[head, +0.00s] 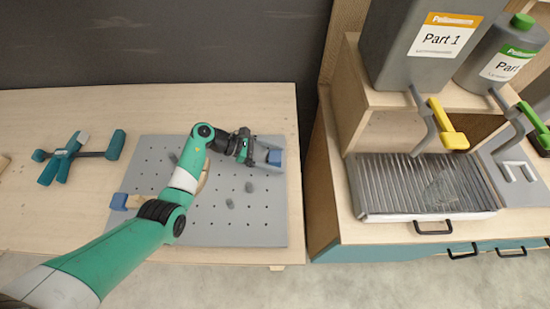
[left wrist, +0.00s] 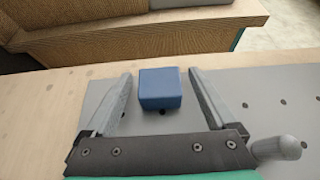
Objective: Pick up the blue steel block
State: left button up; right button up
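The blue steel block (head: 275,157) sits near the right edge of the grey perforated plate (head: 265,225). In the left wrist view the blue block (left wrist: 160,90) lies between and slightly beyond the middle of my two spread fingers, with a gap on each side. My left gripper (head: 264,157) is open and reaches toward the block from the left. The block is partly hidden by the gripper in the head view. My right gripper does not show.
A blue-ended wooden piece (head: 118,201) lies at the plate's left edge. A green clamp tool (head: 80,155) lies at left. A cabinet with a drip tray (head: 427,217) stands right.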

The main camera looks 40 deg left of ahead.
aim_at(274, 156)
pick_arm(q)
grip_shut()
jog(key=shift+r, duration=0.15)
dwell(0.4)
jog(key=shift+r+p, duration=0.3)
jog(key=shift+r, duration=0.25)
jog(key=r, duration=0.1)
jog(key=r+p, duration=0.1)
jog(key=r, duration=0.1)
jog(key=shift+s+a, duration=0.1)
jog(key=shift+s, duration=0.1)
jog(key=s+a+r+p, duration=0.4)
jog(key=s+r, duration=0.4)
jog(key=s, duration=0.4)
jog(key=shift+s+a+r, duration=0.3)
jog(key=shift+a+r, duration=0.05)
jog(key=shift+a, duration=0.2)
